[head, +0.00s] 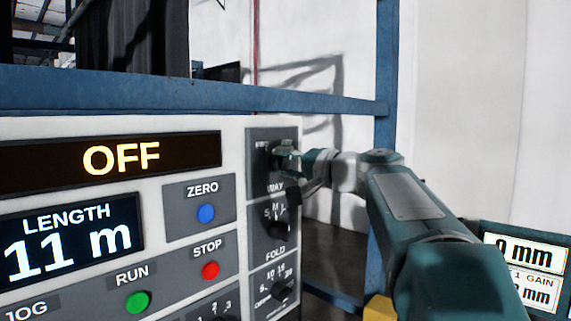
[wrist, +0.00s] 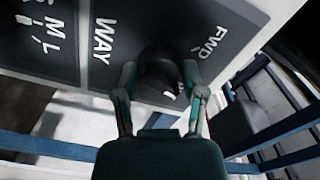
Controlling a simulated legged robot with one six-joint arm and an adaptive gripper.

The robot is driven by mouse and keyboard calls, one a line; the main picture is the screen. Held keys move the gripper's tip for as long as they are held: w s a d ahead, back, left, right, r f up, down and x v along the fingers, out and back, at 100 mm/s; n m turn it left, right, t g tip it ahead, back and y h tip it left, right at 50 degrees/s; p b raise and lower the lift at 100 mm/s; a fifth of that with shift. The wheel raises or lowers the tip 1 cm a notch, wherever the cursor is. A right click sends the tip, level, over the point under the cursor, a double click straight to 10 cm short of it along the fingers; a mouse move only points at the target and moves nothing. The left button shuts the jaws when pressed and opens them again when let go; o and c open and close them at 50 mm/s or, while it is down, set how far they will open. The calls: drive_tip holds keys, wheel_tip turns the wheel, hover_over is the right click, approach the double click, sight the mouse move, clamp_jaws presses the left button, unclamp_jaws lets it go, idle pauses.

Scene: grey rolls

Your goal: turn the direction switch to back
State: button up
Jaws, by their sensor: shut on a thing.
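The direction switch is a dark round knob (wrist: 160,72) on the grey plate marked WAY, with FWD printed near it; the other position's label is mostly hidden. My gripper (wrist: 158,82) is shut on this knob, one finger on each side of it, in the wrist view. In the head view my gripper (head: 284,160) is at the top plate of the panel's right column and covers most of the knob. Which way the knob points is hard to tell.
Below are the FOLD knob (head: 279,228) and another knob (head: 281,291). The display (head: 120,157) reads OFF. A blue ZERO button (head: 206,214), red STOP button (head: 210,270) and green RUN button (head: 138,302) sit to the left. A blue rail (head: 190,98) runs behind the panel.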

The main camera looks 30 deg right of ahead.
drive_tip(key=m, duration=0.4)
drive_tip(key=shift+m, duration=0.4)
drive_tip(key=shift+f, duration=0.15)
drive_tip(key=o, duration=1.2)
drive_tip(key=shift+w, duration=0.1)
drive_tip(key=shift+c, duration=0.2)
drive_tip(key=shift+d, duration=0.1)
drive_tip(key=v, duration=1.2)
